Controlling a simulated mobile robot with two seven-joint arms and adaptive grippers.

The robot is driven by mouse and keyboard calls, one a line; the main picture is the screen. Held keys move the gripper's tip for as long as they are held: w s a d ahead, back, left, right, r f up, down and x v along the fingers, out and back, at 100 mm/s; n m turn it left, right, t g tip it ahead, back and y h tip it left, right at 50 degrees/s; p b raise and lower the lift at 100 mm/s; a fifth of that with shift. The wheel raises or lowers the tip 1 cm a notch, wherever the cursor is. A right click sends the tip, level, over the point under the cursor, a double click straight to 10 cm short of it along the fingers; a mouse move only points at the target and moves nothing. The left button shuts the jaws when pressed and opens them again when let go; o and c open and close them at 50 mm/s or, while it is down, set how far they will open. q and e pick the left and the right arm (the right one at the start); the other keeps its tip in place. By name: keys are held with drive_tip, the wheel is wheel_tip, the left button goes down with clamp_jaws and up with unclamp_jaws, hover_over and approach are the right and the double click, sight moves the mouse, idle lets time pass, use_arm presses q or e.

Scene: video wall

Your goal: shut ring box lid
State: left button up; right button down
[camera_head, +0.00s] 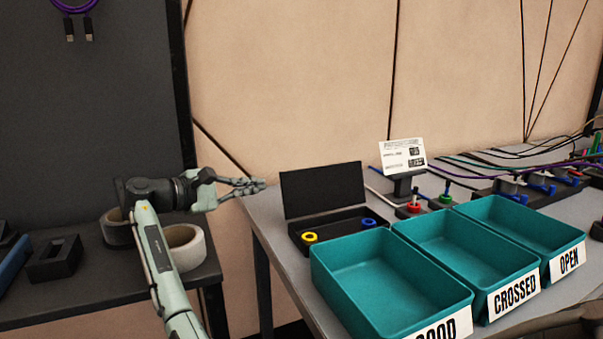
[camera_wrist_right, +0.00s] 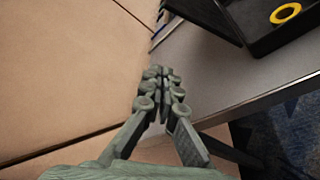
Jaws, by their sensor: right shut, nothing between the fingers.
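The black ring box (camera_head: 338,229) stands on the grey table behind the teal bins. Its lid (camera_head: 323,189) is up, leaning slightly back. A yellow ring (camera_head: 310,237) and a blue ring (camera_head: 369,223) lie inside; the near part of the box is partly hidden by a bin. My right gripper (camera_head: 264,184) is shut and empty, to the left of the lid and apart from it, pointing right. In the right wrist view the shut fingers (camera_wrist_right: 162,73) are beside the table edge, with the box (camera_wrist_right: 272,38) and yellow ring (camera_wrist_right: 286,13) at upper right. My left gripper is not in view.
Teal bins labelled GOOD (camera_head: 391,275), CROSSED (camera_head: 470,254) and OPEN (camera_head: 523,228) fill the table front. A label card (camera_head: 402,156) on a stand is right of the lid. A dark bench (camera_head: 100,285) with tape rolls (camera_head: 186,245) is at left, across a gap.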

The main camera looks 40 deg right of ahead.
sight(295, 178)
drive_tip(key=shift+w+d, duration=0.1)
drive_tip(key=shift+d, duration=0.35)
drive_tip(key=d, duration=0.3)
drive_tip(key=d+f, duration=0.1)
drive_tip(key=d, duration=0.5)
drive_tip(key=shift+s+d+f, duration=0.1)
drive_tip(key=shift+s+f, duration=0.1)
drive_tip(key=shift+s+a+r, duration=0.25)
drive_tip(key=shift+s+r, duration=0.15)
drive_tip(key=shift+s, duration=0.25)
drive_tip(key=shift+s+a+r, duration=0.2)
drive_tip(key=shift+s+r, duration=0.15)
drive_tip(key=shift+s, duration=0.25)
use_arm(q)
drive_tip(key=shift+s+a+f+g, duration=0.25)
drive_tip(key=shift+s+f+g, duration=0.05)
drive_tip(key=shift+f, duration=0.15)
use_arm(e)
drive_tip(key=shift+s+r, duration=0.2)
drive_tip(key=shift+s, duration=0.15)
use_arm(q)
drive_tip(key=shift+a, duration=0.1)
